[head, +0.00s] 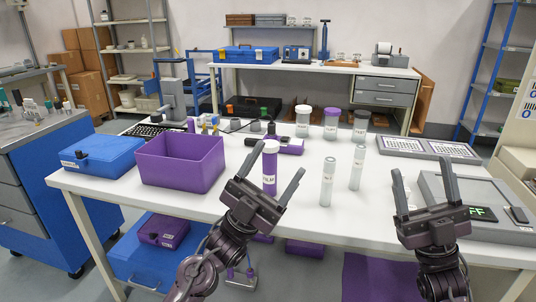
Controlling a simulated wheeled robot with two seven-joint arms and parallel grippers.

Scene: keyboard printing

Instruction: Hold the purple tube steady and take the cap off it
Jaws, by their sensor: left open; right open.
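The purple tube (270,173) stands upright on the white table near its front edge, with a white label and a pale cap (270,147) on top. My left gripper (272,174) is open and empty, in front of the tube in the picture, and its fingers point up on either side of it. I cannot tell how far it is from the tube. The tube's lower end is partly hidden by the gripper. My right gripper (424,180) is open and empty at the right, in front of the grey device.
Two clear tubes (327,182) (357,167) stand right of the purple tube. A purple bin (180,163) and a blue case (103,155) are at the left. Lidded jars (331,124) stand behind.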

